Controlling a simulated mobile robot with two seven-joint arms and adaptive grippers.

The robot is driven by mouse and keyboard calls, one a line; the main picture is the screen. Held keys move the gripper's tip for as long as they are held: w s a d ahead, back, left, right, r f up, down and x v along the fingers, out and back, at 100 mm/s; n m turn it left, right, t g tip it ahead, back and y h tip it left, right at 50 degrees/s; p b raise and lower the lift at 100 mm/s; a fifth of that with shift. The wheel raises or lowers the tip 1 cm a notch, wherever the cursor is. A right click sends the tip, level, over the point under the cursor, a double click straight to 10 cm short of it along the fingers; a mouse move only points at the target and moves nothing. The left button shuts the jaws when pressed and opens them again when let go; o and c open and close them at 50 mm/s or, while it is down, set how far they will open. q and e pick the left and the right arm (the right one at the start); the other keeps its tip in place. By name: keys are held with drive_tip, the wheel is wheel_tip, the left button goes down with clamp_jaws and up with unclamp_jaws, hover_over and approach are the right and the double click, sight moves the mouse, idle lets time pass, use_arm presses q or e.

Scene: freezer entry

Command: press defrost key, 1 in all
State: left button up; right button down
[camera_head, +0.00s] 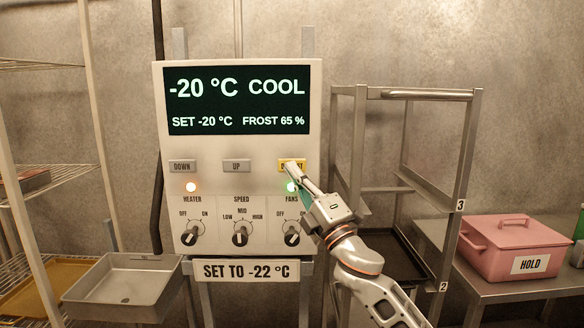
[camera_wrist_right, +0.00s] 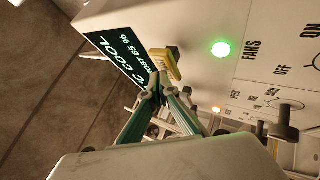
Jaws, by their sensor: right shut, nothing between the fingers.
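The control panel (camera_head: 264,148) is a pale upright box with a dark display (camera_head: 238,100) reading -20 °C, COOL, SET -20 °C and FROST 65 %. The yellow defrost key (camera_head: 293,163) is at the right of the key row, its label partly covered by my gripper. My right gripper (camera_head: 289,168) is shut and empty, its tips at the key. In the right wrist view the closed fingertips (camera_wrist_right: 157,91) are right by the yellow key (camera_wrist_right: 163,66); I cannot tell whether they touch it. My left gripper is not in view.
Grey DOWN (camera_head: 182,167) and UP (camera_head: 236,166) keys share the row. Lit lamps and three knobs sit below, above a "SET TO -22 °C" sign (camera_head: 245,270). A metal rack (camera_head: 460,150) and a pink HOLD box (camera_head: 513,244) stand right; a steel tray (camera_head: 123,285) is left.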

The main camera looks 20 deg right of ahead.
drive_tip(key=shift+w+d, duration=0.15)
drive_tip(key=shift+w, duration=0.25)
idle(0.3)
drive_tip(key=shift+s, duration=0.1)
drive_tip(key=shift+s+a+p, duration=0.3)
drive_tip(key=shift+s, duration=0.5)
drive_tip(key=s+p, duration=0.1)
drive_tip(key=s, duration=0.1)
drive_tip(key=s+a+p, duration=0.1)
drive_tip(key=s, duration=0.1)
drive_tip(key=shift+s+a, duration=0.15)
drive_tip(key=shift+s, duration=0.25)
idle(0.6)
